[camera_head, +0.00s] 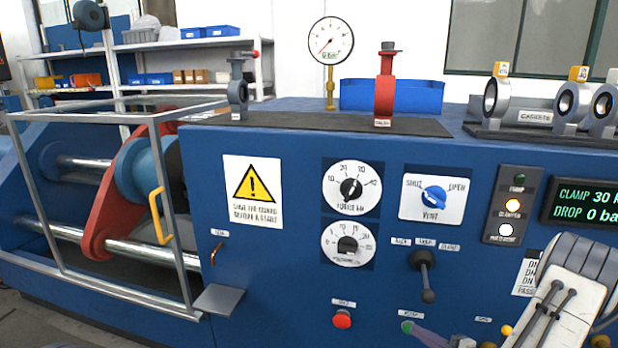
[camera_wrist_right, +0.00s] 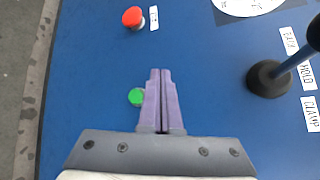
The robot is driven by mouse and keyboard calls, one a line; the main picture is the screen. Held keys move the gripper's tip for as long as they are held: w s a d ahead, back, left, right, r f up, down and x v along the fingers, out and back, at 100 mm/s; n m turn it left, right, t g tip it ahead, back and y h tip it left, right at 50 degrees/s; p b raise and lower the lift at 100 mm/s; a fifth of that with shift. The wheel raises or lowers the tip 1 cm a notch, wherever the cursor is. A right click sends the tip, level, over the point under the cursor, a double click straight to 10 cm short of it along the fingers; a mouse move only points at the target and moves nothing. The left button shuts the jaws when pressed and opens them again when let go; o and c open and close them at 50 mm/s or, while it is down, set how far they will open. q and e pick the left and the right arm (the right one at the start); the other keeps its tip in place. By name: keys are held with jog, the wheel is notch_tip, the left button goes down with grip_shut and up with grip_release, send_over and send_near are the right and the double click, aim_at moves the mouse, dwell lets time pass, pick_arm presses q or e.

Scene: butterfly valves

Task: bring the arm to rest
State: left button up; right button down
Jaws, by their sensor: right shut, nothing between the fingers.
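My right gripper (camera_head: 425,334) shows at the bottom right of the head view, its purple fingers near the lower edge of the blue panel. In the right wrist view the purple fingers (camera_wrist_right: 160,75) are together with nothing between them. The green button (camera_wrist_right: 136,97) is just left of the fingers there; it also shows in the head view (camera_head: 407,327). I cannot tell whether the fingers touch the panel. My left gripper is not in view.
The blue panel carries a red button (camera_head: 342,319), a black lever (camera_head: 424,274), two dials (camera_head: 352,189) and a blue vent knob (camera_head: 434,196). A guard frame (camera_head: 100,278) stands left. A gauge (camera_head: 330,41) and red valve (camera_head: 385,85) stand on top.

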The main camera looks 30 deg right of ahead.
jog(key=w+a+r+n+g+y, duration=0.25)
jog(key=a+n+g+y, duration=0.3)
jog(key=a, duration=0.85)
jog(key=s+a+r+n+g+h, duration=0.15)
jog(key=s+a+n+g, duration=0.35)
jog(key=a+n+g, duration=0.6)
jog(key=w+a+r+n+t+h, duration=0.3)
jog(key=a+r+n+t+h, duration=0.15)
jog(key=a+n+h, duration=0.2)
jog(key=s+a+r+n+g+y, duration=0.1)
jog(key=s+a+r+n+g, duration=0.15)
jog(key=s+a, duration=0.4)
jog(key=s+a+r+n+g+y, duration=0.1)
jog(key=s+a+r+n, duration=0.3)
jog(key=s+a, duration=0.3)
notch_tip(320, 180, up, 24)
jog(key=p, duration=2.4)
jog(key=shift+d+m, duration=0.35)
jog(key=shift+d, duration=0.05)
